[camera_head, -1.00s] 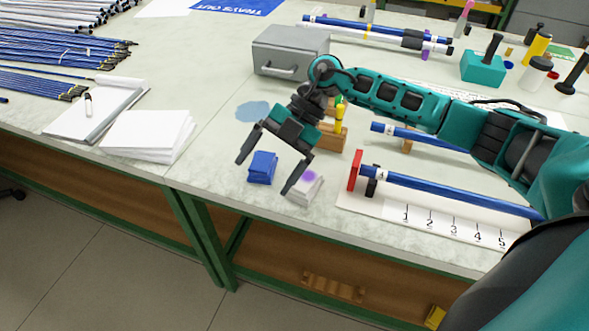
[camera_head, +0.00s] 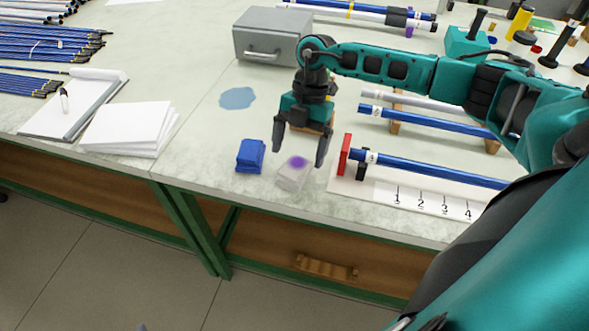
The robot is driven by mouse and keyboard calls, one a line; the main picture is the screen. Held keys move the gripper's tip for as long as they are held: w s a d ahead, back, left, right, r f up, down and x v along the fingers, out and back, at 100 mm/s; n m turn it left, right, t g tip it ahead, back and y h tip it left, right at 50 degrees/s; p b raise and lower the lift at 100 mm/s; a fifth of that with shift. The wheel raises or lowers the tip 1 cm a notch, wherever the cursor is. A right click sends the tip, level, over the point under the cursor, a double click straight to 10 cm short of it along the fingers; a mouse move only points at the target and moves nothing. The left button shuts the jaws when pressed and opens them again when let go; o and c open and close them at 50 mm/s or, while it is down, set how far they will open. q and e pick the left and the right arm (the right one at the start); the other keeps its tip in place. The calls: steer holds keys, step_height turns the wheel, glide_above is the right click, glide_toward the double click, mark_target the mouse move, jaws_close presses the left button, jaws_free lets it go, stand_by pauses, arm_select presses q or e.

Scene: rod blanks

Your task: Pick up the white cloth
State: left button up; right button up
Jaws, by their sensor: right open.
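The white cloth (camera_head: 291,177) is a small folded stack with a purple stain on its top, lying on the table near the front edge. My right gripper (camera_head: 299,158) is open and points down over the cloth. One finger is at the cloth's upper left and the other at its upper right. I cannot tell whether the fingertips touch it. A folded blue cloth (camera_head: 250,156) lies just left of the white one. My left gripper is not in view.
The ruled board with a red stop (camera_head: 344,156) and blue rod (camera_head: 430,167) is close on the right. A grey drawer box (camera_head: 270,36) stands behind. A blue puddle-like patch (camera_head: 237,98) and a paper stack (camera_head: 128,127) lie left. The table's front edge is near.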

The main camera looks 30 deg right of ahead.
mark_target(296, 164)
steer(key=x, duration=0.4)
steer(key=shift+f, duration=0.1)
steer(key=shift+c, duration=0.2)
steer(key=c, duration=1.1)
